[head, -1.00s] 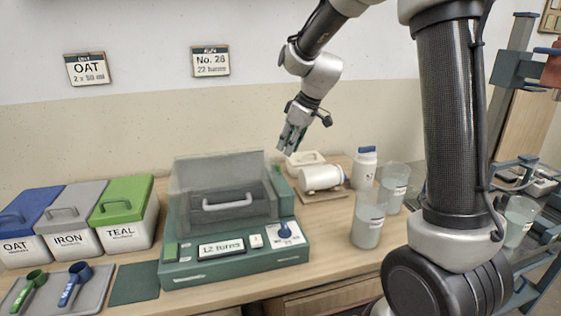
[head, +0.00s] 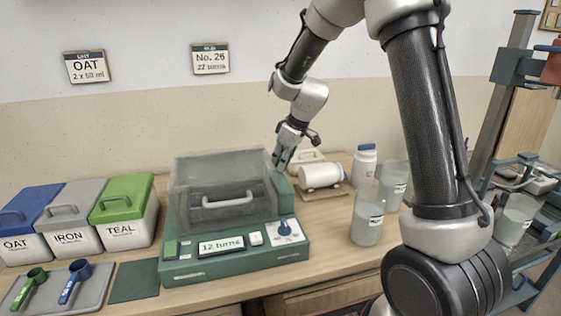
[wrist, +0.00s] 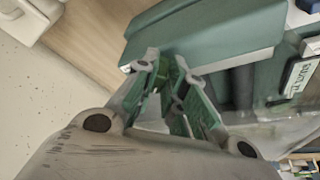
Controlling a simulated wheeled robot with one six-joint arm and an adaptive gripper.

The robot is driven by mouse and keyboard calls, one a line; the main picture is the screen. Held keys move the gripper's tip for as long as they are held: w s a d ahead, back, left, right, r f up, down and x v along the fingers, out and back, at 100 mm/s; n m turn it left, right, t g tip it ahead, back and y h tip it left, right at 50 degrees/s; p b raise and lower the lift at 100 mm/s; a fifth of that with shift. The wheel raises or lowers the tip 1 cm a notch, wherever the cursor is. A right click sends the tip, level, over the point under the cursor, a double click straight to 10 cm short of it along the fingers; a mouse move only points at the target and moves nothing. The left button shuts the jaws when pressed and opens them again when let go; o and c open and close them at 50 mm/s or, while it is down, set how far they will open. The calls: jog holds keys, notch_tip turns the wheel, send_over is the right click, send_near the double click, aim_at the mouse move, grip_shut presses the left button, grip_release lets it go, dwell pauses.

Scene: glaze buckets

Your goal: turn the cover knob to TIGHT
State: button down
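A blue knob (head: 284,228) sits on a white label plate at the front right of a green machine (head: 240,262); its lettering is too small to read, so I cannot tell its setting. A clear cover (head: 222,170) with a pale handle (head: 228,201) stands over the machine's top. My gripper (head: 278,168) points down near the machine's back right corner, behind and above the knob, apart from it. In the wrist view my gripper (wrist: 168,58) shows its green-padded fingers a little apart with nothing between them, over the green housing (wrist: 215,35). The knob is not clear in the wrist view.
A white jar (head: 319,176) lies on a wooden stand right of the machine. Cloudy cups (head: 367,217) and a blue-capped bottle (head: 364,165) stand farther right. Lidded OAT, IRON and TEAL bins (head: 122,212) and a scoop tray (head: 88,292) are left. The display reads "12 turns".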

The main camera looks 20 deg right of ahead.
jog(key=shift+m, duration=0.3)
jog(key=m, duration=0.2)
jog(key=m+h, duration=0.1)
jog(key=shift+s+a+t, duration=0.2)
jog(key=shift+a+t, duration=0.05)
jog(key=shift+t, duration=0.15)
jog(key=shift+a+m+h, duration=0.1)
jog(key=shift+m+h, duration=0.4)
jog(key=shift+m, duration=0.6)
jog(key=c, duration=1.8)
grip_release()
jog(key=shift+o, duration=0.2)
